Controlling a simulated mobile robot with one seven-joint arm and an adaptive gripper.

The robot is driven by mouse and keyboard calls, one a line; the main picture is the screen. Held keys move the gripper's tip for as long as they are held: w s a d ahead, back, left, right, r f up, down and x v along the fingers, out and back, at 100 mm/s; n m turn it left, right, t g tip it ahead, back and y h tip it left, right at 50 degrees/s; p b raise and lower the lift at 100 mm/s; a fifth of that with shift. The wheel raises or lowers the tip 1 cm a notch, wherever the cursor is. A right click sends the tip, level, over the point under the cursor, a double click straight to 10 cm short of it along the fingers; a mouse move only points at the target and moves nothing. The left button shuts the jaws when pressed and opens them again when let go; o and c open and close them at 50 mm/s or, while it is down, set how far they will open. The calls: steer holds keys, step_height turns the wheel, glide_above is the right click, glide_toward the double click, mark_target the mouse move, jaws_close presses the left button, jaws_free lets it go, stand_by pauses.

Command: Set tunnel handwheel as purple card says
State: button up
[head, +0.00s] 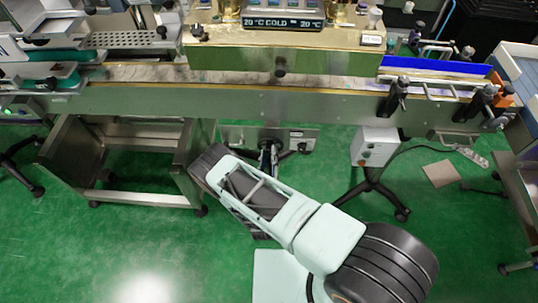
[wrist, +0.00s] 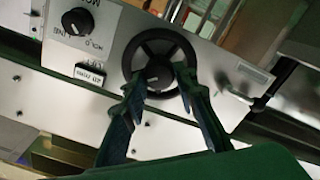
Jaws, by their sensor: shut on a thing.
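The black handwheel (wrist: 157,72), with a ring rim, spokes and a hub, is mounted on a pale metal panel (wrist: 108,40) in the wrist view. My gripper (wrist: 160,92) reaches it from below in that picture, one finger on each side of the wheel's lower part, shut on it. The exact finger contact is hard to see. In the head view my arm reaches under the conveyor to a panel (head: 300,133), and the wheel is mostly hidden there. I cannot make out a purple card in either view.
In the wrist view a black knob (wrist: 77,20) and a small label plate (wrist: 90,72) are left of the wheel, and a black lever (wrist: 258,102) is right. In the head view the tunnel display (head: 283,19) reads 20°C COLD 20°C. A control-box stand (head: 374,147) is right.

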steer(key=o, duration=1.2)
steer(key=shift+c, duration=0.2)
steer(key=shift+r, duration=0.15)
step_height(320, 180, up, 10)
steer(key=shift+f, duration=0.1)
steer(key=shift+w, duration=0.1)
